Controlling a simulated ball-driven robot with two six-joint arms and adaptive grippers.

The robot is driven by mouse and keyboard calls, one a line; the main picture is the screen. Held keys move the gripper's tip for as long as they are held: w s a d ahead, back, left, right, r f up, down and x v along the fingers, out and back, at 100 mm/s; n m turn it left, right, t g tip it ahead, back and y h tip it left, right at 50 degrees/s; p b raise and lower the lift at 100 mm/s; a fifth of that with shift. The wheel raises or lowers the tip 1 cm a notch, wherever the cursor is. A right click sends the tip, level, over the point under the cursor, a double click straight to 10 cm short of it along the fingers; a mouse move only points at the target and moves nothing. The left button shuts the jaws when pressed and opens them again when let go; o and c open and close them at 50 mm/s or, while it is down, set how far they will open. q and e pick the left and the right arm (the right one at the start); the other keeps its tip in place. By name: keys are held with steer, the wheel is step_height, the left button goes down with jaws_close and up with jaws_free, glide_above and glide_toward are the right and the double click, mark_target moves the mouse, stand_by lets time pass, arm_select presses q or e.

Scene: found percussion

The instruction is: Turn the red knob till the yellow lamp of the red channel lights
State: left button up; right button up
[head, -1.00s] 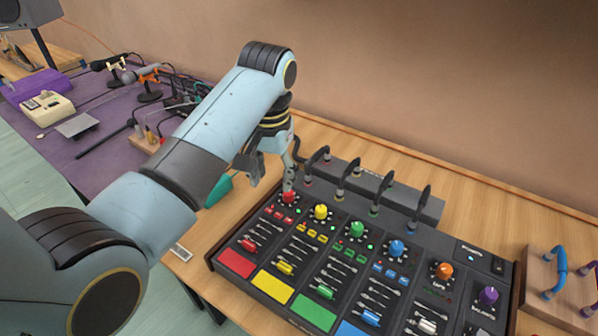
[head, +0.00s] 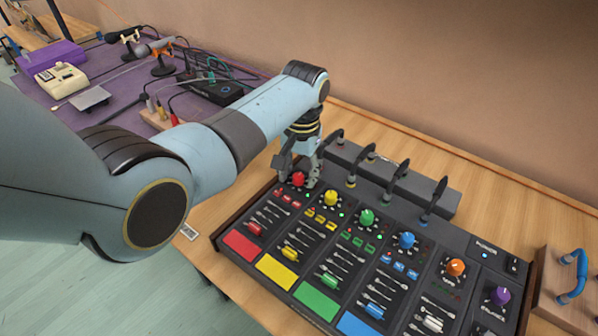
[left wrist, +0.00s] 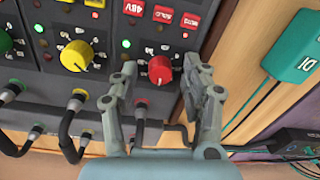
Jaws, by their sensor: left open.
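The mixer (head: 470,275) lies on the wooden table, with the red channel at its left end. The red knob (head: 298,179) is at the top of that channel. My left gripper (head: 304,168) is over it, pointing down. In the left wrist view, the red knob (left wrist: 160,69) with its white pointer line sits between the open fingers of my left gripper (left wrist: 159,76). The fingers stand on either side with small gaps. A green light (left wrist: 125,43) glows beside the knob. I cannot make out a lit yellow lamp at the red channel. My right gripper is out of view.
The yellow knob (left wrist: 76,55) is the neighbouring one. Black cables with plugs (left wrist: 68,125) stand close behind the knobs. A teal box (left wrist: 291,50) is beside the mixer.

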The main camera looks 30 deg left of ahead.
arm_select(q)
steer(key=shift+c, duration=0.4)
jaws_close()
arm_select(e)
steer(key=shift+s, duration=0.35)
arm_select(q)
steer(key=shift+r+m+p, duration=0.15)
steer(key=shift+m+p, duration=1.1)
steer(key=shift+m, duration=0.15)
steer(key=shift+m+p, duration=0.8)
steer(key=shift+m, duration=0.7)
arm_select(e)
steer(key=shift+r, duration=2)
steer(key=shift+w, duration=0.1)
arm_select(q)
steer(key=shift+d, duration=0.1)
